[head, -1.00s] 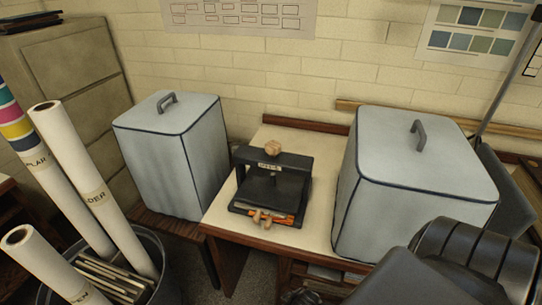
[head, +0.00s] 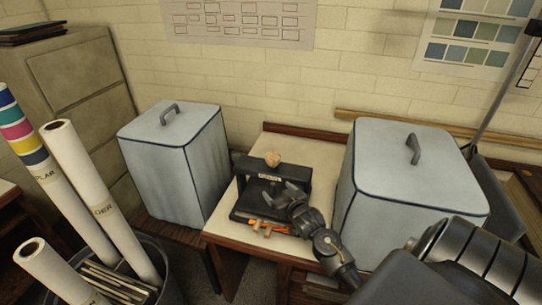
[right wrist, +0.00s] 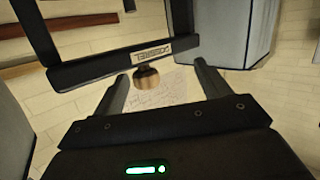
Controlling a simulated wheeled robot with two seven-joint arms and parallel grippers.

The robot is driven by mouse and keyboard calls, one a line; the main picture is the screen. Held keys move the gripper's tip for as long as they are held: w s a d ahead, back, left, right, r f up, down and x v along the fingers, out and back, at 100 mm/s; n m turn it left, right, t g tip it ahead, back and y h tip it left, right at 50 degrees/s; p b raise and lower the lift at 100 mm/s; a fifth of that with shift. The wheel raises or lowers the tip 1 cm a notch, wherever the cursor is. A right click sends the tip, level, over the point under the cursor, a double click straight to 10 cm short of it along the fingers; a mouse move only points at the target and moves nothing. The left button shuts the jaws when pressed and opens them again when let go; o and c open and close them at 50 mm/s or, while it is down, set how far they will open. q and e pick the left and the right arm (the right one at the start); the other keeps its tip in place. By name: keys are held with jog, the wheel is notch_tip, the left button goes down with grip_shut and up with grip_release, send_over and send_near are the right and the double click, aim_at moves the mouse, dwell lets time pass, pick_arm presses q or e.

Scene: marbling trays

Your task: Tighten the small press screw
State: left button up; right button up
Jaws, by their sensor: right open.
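The small press is a black frame (head: 240,170) on the pale table, with a round wooden screw knob (head: 273,159) on its top bar. My right gripper (head: 281,193) is open and empty in front of the press, below and slightly right of the knob in the head view. In the right wrist view the knob (right wrist: 146,78) appears between the two spread fingertips (right wrist: 160,70), nearer the left one. I see no contact; the depth between them is unclear. The press's labelled bar (right wrist: 110,61) lies just beyond. My left gripper is not in view.
Covered grey-blue boxes stand left (head: 172,160) and right (head: 405,185) of the press. Orange and tan pieces (head: 266,226) lie at the press's front. A bin with paper rolls (head: 95,200) is at the left. A brick wall is behind.

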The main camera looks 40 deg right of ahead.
aim_at(271, 155)
jog(key=w+d+r, duration=0.1)
jog(key=w+d+r+t, duration=0.1)
jog(key=d, duration=0.1)
jog(key=w+d+r+m+t+h, duration=0.1)
jog(key=d+r, duration=0.1)
jog(key=shift+w+r, duration=0.1)
jog(key=shift+w, duration=0.25)
jog(key=shift+w+d+r, duration=0.15)
jog(key=shift+w, duration=0.25)
jog(key=p+x, duration=0.2)
jog(key=x, duration=0.6)
jog(key=shift+w+p, duration=0.1)
jog(key=shift+p, duration=0.2)
jog(key=shift+x, duration=0.8)
jog(key=shift+c, duration=0.4)
jog(key=c, duration=0.9)
jog(key=shift+m+h, duration=0.5)
jog(key=shift+h, duration=0.2)
